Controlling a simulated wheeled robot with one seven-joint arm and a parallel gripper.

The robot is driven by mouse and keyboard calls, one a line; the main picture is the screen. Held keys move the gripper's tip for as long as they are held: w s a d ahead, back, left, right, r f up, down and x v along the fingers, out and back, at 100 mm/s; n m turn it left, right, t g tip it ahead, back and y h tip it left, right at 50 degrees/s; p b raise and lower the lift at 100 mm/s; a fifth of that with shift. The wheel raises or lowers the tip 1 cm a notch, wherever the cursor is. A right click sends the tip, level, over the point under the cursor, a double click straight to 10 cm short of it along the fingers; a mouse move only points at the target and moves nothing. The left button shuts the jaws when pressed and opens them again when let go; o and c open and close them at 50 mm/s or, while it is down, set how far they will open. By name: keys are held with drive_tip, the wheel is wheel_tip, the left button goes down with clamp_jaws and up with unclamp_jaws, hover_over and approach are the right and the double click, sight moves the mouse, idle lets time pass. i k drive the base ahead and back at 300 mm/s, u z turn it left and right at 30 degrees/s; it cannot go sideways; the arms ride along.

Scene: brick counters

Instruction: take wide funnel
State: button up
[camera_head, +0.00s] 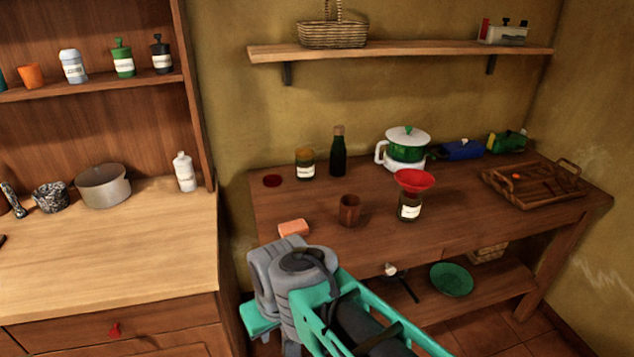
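The wide funnel is the red one (415,180), with a broad, shallow cone. It sits mouth up on top of a dark, labelled jar (410,208) on the wooden table, right of its middle. Its spout is hidden, apparently in the jar's neck. My arm, grey and teal, reaches in from the bottom, in front of the table and well short of the funnel. No gripper fingers can be made out, so whether they are open or shut does not show. Nothing touches the funnel except the jar under it.
A brown cup (349,211) and an orange sponge (293,228) are left of the jar. A green-and-white pot (407,142) stands behind it, near a dark bottle (338,155). A wooden tray (530,187) is at right. A wall shelf (400,54) hangs above.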

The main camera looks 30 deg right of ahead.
sight(413, 180)
drive_tip(key=u, duration=3.2)
drive_tip(key=k, duration=2.35)
drive_tip(key=z, duration=0.45)
